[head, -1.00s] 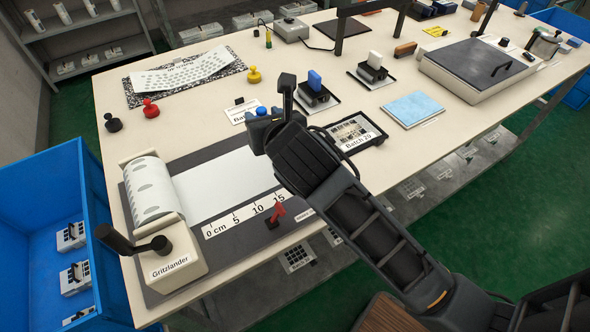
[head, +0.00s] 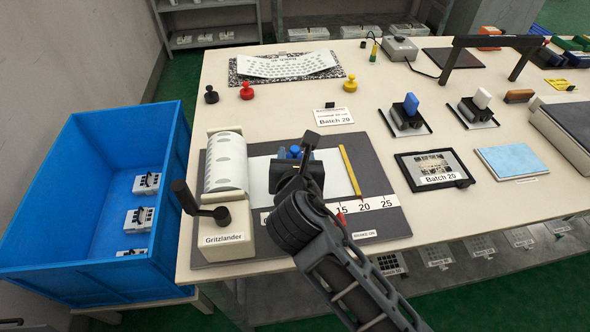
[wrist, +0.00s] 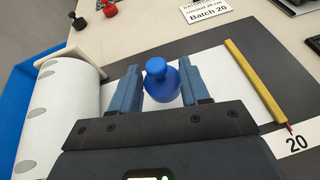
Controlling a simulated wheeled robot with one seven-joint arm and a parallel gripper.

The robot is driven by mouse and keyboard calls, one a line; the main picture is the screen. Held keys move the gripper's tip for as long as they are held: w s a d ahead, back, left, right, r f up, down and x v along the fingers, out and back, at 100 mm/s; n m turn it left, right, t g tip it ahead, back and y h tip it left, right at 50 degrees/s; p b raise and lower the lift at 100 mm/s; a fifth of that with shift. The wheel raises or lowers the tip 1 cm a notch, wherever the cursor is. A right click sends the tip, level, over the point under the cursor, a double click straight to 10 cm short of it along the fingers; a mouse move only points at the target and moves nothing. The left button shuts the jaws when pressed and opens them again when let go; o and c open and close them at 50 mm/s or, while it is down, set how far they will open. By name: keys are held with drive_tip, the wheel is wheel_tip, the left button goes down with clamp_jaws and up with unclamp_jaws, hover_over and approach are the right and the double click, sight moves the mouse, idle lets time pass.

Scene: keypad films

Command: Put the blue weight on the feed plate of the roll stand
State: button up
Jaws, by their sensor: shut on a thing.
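The blue weight (wrist: 161,84) is a rounded body with a knob on top. In the wrist view it sits between the two fingers of my gripper (wrist: 161,86), which is shut on it. In the head view the blue weight (head: 293,152) shows just beyond my gripper (head: 291,163), over the white film on the feed plate. The roll stand (head: 224,235) has a dark feed plate (head: 376,186), a film roll (head: 225,165) at left and a crank. I cannot tell whether the weight touches the film.
A yellow bar (head: 350,171) lies across the plate, right of the weight. Red (head: 247,91), black (head: 211,95) and yellow (head: 350,83) weights stand behind. A Batch 20 frame (head: 434,170) lies at right. A blue crate (head: 92,250) stands left of the table.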

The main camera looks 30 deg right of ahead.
drive_tip(key=shift+a+f, duration=0.1)
drive_tip(key=shift+f, duration=1.9)
drive_tip(key=shift+f, duration=0.15)
drive_tip(key=o, duration=1.2)
drive_tip(key=v, duration=1.2)
